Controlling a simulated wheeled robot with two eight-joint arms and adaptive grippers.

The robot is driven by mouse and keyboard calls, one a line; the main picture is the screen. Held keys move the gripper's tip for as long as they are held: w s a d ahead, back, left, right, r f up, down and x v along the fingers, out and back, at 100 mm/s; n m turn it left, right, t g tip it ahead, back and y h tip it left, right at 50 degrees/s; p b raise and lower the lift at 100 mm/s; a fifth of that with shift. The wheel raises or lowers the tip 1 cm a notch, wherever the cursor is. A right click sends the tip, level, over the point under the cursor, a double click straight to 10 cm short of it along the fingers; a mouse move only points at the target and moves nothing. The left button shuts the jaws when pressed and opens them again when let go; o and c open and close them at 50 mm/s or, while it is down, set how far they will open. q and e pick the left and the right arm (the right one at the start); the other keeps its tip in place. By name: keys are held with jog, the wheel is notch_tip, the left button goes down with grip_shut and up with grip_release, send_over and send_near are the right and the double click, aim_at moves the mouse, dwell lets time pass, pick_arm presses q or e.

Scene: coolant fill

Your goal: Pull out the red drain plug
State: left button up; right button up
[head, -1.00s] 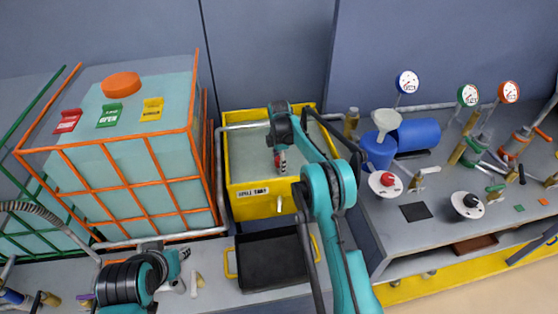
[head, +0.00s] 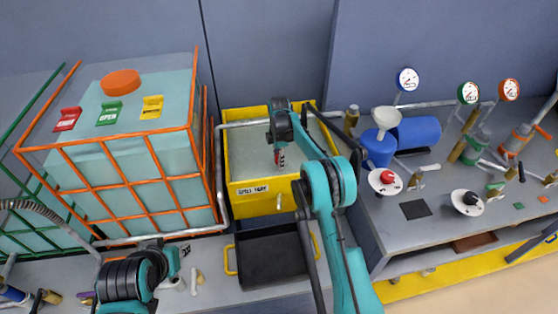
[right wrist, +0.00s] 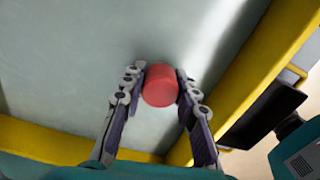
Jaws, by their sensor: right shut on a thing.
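The red drain plug (right wrist: 160,85) shows in the right wrist view as a short red cylinder between the fingertips of my right gripper (right wrist: 161,90). The fingers are closed on its two sides. Behind it is the pale grey inside of the yellow spill tray (head: 258,198). In the head view my right gripper (head: 280,158) points down inside that tray, with a bit of red at its tips. I cannot tell whether the plug is seated or clear of the surface. My left arm is at the lower left; its gripper (head: 172,281) is too small and partly hidden to read.
A black tray (head: 272,262) with yellow handles lies in front of the yellow tray. An orange-caged tank (head: 125,200) stands at the left. Blue containers (head: 415,132), a white funnel (head: 386,117) and gauges stand on the right bench. Pipes (head: 220,180) run beside the yellow tray.

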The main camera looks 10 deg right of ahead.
jog(key=shift+r, duration=0.25)
jog(key=shift+r+p, duration=1.55)
jog(key=shift+r, duration=0.8)
